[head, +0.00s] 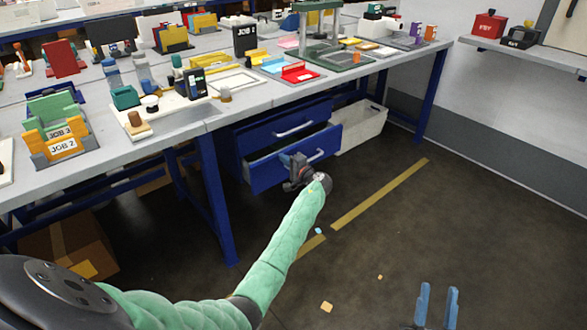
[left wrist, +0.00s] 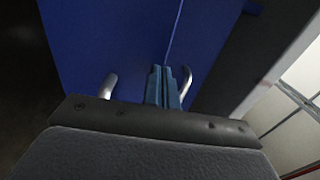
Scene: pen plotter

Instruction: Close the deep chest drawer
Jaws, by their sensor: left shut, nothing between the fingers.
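The deep chest drawer (head: 266,174) is the lower blue drawer of the chest under the bench. It stands pulled out, its front forward of the upper drawer (head: 270,133). Its silver handle (head: 317,155) shows just right of my left gripper (head: 297,161), which is shut and empty at the drawer front. In the left wrist view the shut fingers (left wrist: 164,86) lie in front of the blue drawer front (left wrist: 110,40). Parts of a silver handle (left wrist: 107,87) show on both sides of them. Contact cannot be told. My right gripper (head: 437,304) is open and empty, low over the floor.
A pale bin (head: 362,128) stands right of the chest. A blue bench leg (head: 216,198) stands left of it. The bench top (head: 190,125) above carries job holders and tools. A cardboard box (head: 68,250) is at the lower left. The floor in front is mostly free.

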